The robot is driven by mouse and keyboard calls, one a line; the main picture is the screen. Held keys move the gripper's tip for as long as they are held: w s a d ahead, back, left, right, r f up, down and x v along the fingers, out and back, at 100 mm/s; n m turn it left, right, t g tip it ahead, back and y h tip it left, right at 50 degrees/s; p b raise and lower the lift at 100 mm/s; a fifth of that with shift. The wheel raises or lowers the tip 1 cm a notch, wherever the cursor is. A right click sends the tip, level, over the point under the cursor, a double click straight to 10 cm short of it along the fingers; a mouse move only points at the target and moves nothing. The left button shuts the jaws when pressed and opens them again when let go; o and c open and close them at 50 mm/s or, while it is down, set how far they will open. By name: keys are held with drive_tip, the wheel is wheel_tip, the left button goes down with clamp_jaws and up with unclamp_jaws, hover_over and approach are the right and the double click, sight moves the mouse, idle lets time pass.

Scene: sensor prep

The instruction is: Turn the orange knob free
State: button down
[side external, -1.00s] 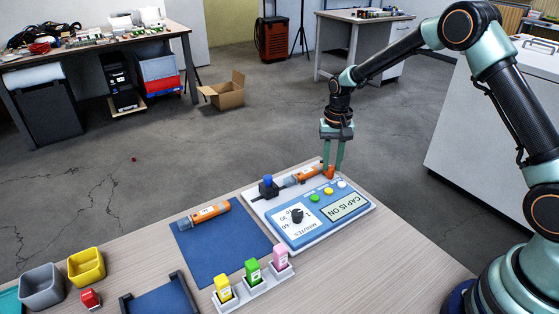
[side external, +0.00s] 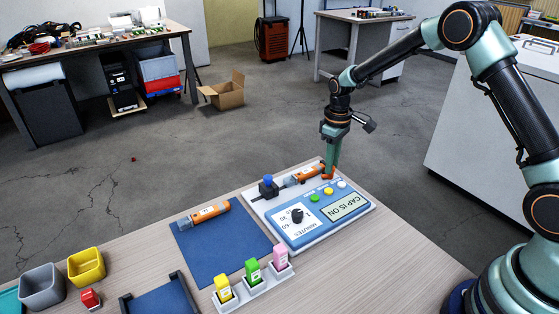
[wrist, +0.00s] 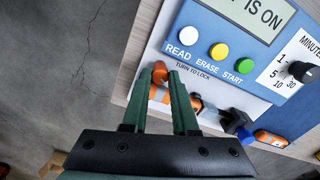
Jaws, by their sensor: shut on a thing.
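The orange knob (side external: 328,172) sits at the far edge of the white and blue panel device (side external: 318,233), beside an orange sensor (side external: 305,174) with a grey end lying in the device. My gripper (side external: 330,169) points down, with its fingers shut on the knob. In the wrist view the knob (wrist: 160,69) shows between the fingertips of my gripper (wrist: 160,76), near the printed words "TURN TO LOCK". The sensor is partly hidden there by the fingers. The display (side external: 346,207) reads "CAP IS ON".
A black slider with a blue top (side external: 268,186) stands at the sensor's grey end. A second orange sensor (side external: 204,214) lies on the blue mat (side external: 222,249). A rack with yellow, green and pink pieces (side external: 252,287) stands at the front.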

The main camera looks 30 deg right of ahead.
drive_tip(key=n, duration=0.5)
drive_tip(key=shift+r, duration=0.1)
idle(0.5)
drive_tip(key=c, duration=0.7)
unclamp_jaws()
wheel_tip(320, 180, up, 12)
